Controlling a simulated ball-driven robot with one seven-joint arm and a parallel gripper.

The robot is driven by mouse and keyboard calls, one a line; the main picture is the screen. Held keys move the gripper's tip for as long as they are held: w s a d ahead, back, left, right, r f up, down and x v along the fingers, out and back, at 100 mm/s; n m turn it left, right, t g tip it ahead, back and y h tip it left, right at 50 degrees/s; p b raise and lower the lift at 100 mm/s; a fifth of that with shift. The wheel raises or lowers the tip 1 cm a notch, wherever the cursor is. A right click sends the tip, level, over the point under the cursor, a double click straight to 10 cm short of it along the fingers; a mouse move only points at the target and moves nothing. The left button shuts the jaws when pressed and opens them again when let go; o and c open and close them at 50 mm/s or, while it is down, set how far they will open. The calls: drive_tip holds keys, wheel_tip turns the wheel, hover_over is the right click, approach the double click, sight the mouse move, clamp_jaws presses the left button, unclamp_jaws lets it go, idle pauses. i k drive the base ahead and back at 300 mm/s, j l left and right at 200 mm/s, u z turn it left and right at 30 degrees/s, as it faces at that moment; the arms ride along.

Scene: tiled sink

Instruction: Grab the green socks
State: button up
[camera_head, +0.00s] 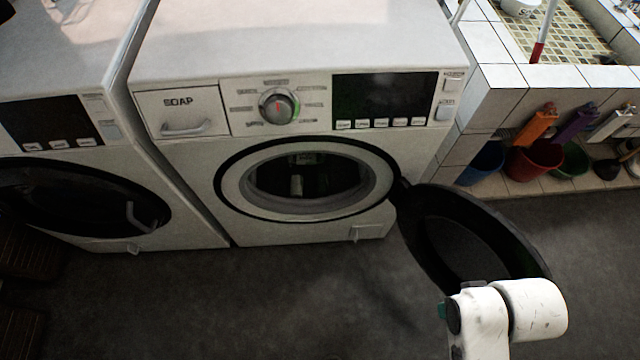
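I cannot make out green socks in this view. The washing machine (180,155) in the middle has its round door (470,240) swung open to the right. Its drum opening (325,180) is dark inside, with a small pale shape (296,185) in it that I cannot identify. White links of my arm show at the lower right, in front of the open door's lower edge. A small teal patch (441,310) shows at their left side; I cannot tell what it is. My gripper's fingers are not visible.
A second washing machine (190,205) with its door shut stands close on the left. At right, a tiled sink (500,90) has blue (485,163), red (535,162) and green (570,162) buckets below it. The grey floor (280,290) in front is clear.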

sight(322, 184)
drive_tip(key=i+l+u, duration=0.1)
drive_tip(key=i+u, duration=0.25)
drive_tip(key=i+l+u, duration=0.2)
drive_tip(key=u, duration=0.2)
drive_tip(key=i+l+u, duration=0.35)
